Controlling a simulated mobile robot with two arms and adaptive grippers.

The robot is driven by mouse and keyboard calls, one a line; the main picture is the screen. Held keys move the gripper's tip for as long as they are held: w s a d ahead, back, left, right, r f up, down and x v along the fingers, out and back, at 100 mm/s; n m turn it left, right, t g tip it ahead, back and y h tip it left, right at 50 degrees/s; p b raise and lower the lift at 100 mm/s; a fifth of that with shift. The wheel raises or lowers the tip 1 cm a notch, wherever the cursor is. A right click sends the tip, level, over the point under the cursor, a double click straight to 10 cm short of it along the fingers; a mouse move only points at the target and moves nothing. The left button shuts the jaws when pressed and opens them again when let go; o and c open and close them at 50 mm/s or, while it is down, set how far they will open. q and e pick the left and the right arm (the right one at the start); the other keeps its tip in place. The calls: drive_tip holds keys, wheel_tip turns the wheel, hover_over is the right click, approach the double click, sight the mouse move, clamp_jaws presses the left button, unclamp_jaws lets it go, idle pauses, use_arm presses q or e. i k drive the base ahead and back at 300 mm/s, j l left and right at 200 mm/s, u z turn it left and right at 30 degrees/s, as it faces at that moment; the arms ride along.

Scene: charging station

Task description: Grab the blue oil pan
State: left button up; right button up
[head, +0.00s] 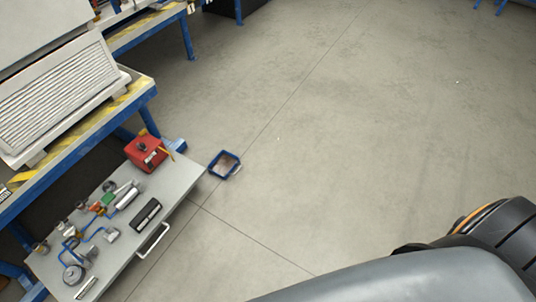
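The blue oil pan (224,164) is a small open pan with a blue rim and a pale brownish inside. It stands on the concrete floor just past the right corner of a grey cart. Nothing touches it from above. Neither of my grippers shows in the head view. Only a dark part of my own body shows at the lower right.
The grey cart (185,182) carries a red box (146,153), a black case (147,215) and several small parts and tools. A blue workbench (152,93) with yellow-striped edges stands at the left. The floor (370,130) in the middle and right is clear.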

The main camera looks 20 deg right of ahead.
sight(223, 165)
drive_tip(key=z, duration=0.25)
drive_tip(key=i+l+z, duration=0.15)
drive_tip(key=i+z, duration=0.45)
drive_tip(key=i+l+z, duration=0.2)
drive_tip(key=i+z, duration=0.15)
drive_tip(key=i, duration=0.4)
drive_tip(key=i+z, duration=0.4)
drive_tip(key=i, duration=0.35)
drive_tip(key=i+u, duration=0.65)
drive_tip(key=u, duration=0.2)
drive_tip(key=i+l+u, duration=0.2)
drive_tip(key=u, duration=0.2)
drive_tip(key=i+u, duration=0.15)
drive_tip(key=u, duration=0.3)
drive_tip(key=i+u, duration=0.15)
drive_tip(key=u, duration=0.25)
drive_tip(key=i+l+u, duration=0.15)
drive_tip(key=u, duration=0.3)
drive_tip(key=i+l+u, duration=0.1)
drive_tip(key=u, duration=0.3)
drive_tip(key=i+l+u, duration=0.1)
drive_tip(key=l+u, duration=0.15)
drive_tip(key=u, duration=0.2)
drive_tip(key=l+u, duration=0.2)
drive_tip(key=u, duration=0.2)
drive_tip(key=i, duration=0.05)
